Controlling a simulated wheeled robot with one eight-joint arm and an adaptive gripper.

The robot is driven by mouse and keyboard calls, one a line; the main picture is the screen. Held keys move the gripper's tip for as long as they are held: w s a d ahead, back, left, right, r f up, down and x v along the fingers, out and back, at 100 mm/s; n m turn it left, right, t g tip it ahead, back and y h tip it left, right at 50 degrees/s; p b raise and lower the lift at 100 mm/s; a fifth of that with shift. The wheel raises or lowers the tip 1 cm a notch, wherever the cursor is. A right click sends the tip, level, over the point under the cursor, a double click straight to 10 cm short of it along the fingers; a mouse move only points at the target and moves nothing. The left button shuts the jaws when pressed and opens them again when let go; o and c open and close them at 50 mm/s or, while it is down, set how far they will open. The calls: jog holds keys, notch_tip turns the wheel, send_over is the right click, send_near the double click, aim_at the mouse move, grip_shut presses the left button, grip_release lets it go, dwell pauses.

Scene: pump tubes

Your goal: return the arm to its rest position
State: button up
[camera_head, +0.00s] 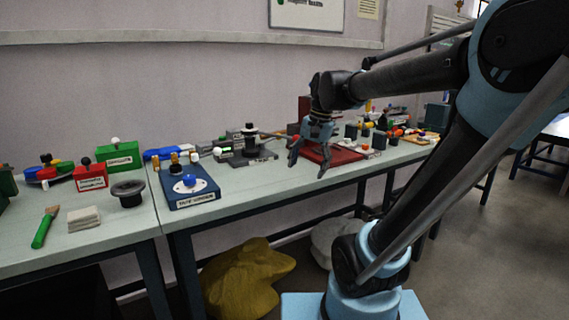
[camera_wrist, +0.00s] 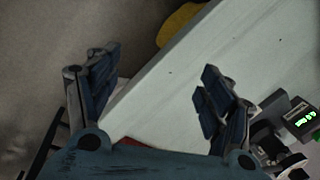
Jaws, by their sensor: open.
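My gripper (camera_head: 309,163) hangs at the end of my raised arm, over the front part of the pale green bench top (camera_head: 254,184). Its fingers are spread apart with nothing between them. In the wrist view my gripper (camera_wrist: 160,85) is also open, with the bench edge and bare top below it. The arm reaches across from the right side of the head view and hides part of the bench's right half.
A red tray (camera_head: 334,156) lies just behind the gripper. A blue boxed device (camera_head: 188,190) stands to the left, and a dark device (camera_head: 250,152) with a round top stands behind. A yellow sack (camera_head: 245,280) lies under the bench. The bench front between device and gripper is clear.

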jog(key=s+d+f+n+h, duration=0.1)
jog(key=s+d+f+n, duration=0.1)
jog(key=s+d+f, duration=0.4)
jog(key=s+d+f+n+t+h, duration=0.1)
jog(key=s+d+f+n, duration=0.2)
jog(key=f, duration=0.7)
jog(key=s+d, duration=0.2)
jog(key=s, duration=0.2)
jog(key=shift+d+f, duration=0.35)
